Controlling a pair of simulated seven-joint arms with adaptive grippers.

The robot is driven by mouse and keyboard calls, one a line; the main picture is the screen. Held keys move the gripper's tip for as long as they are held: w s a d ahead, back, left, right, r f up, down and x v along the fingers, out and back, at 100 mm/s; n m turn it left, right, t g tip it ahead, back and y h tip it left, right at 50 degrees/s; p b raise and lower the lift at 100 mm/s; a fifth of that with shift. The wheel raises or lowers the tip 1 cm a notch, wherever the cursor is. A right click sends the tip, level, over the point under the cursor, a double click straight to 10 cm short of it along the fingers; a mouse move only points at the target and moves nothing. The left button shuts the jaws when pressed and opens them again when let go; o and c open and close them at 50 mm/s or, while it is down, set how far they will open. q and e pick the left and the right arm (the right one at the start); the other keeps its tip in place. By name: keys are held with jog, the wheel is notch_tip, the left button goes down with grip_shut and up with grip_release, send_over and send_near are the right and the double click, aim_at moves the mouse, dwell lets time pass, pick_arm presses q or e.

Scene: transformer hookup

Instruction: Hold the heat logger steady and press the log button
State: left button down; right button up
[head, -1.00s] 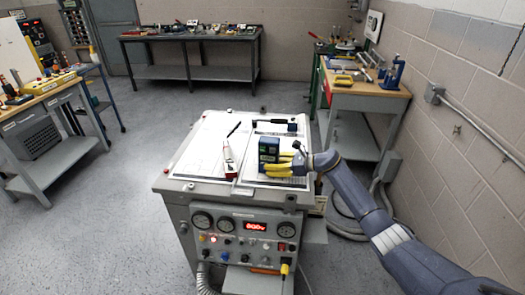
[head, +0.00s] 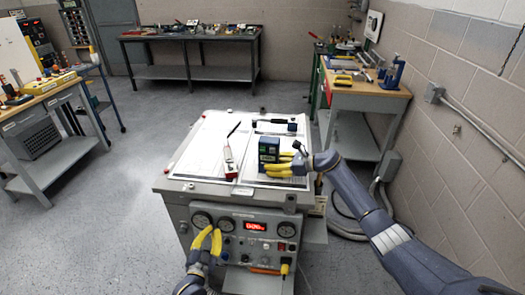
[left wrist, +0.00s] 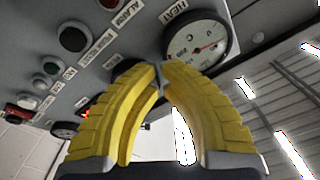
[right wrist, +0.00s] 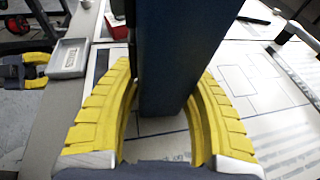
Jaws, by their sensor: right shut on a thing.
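The heat logger, a dark blue box (head: 268,148) with a small greenish face, stands upright on the cart top. My right gripper (head: 283,171) is shut on its lower part from the right. In the right wrist view the dark box (right wrist: 175,60) stands between the yellow fingers (right wrist: 163,100). My left gripper (head: 214,231) is in front of the cart's front panel, lower than the logger and to its left. Its fingertips (left wrist: 160,68) are together with nothing seen between them. I cannot make out the log button on the logger.
The front panel (head: 243,262) carries gauges, a red display (head: 255,226), knobs and lamps. The HEAT gauge (left wrist: 197,43) is close to my left fingertips in the left wrist view.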

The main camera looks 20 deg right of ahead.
aim_at(263, 149)
pick_arm(q)
jog(key=d+r+m+h, duration=0.1)
jog(key=d+r, duration=0.1)
jog(key=r, duration=0.2)
jog(key=w+d+r+m+t+h, duration=0.1)
jog(key=d+r, duration=0.1)
jog(key=r, duration=0.3)
jog(key=w+d+r+t+h, duration=0.1)
jog(key=r, duration=0.3)
jog(key=shift+w+d+r+m, duration=0.1)
jog(key=shift+d+r+m, duration=0.05)
jog(key=shift+d+m, duration=0.25)
jog(key=s+d+r+m+h, duration=0.2)
jog(key=d+r+m+h, duration=0.4)
jog(key=d+r+m, duration=0.3)
jog(key=d+r, duration=0.3)
jog(key=r, duration=0.2)
jog(key=shift+s+g, duration=0.2)
jog(key=shift+g, duration=0.2)
jog(key=shift+w+d, duration=0.15)
jog(key=w+d, duration=0.3)
jog(key=w, duration=0.4)
jog(key=shift+w+d+f, duration=0.15)
jog(key=shift+w+d, duration=0.15)
jog(key=shift+w, duration=0.05)
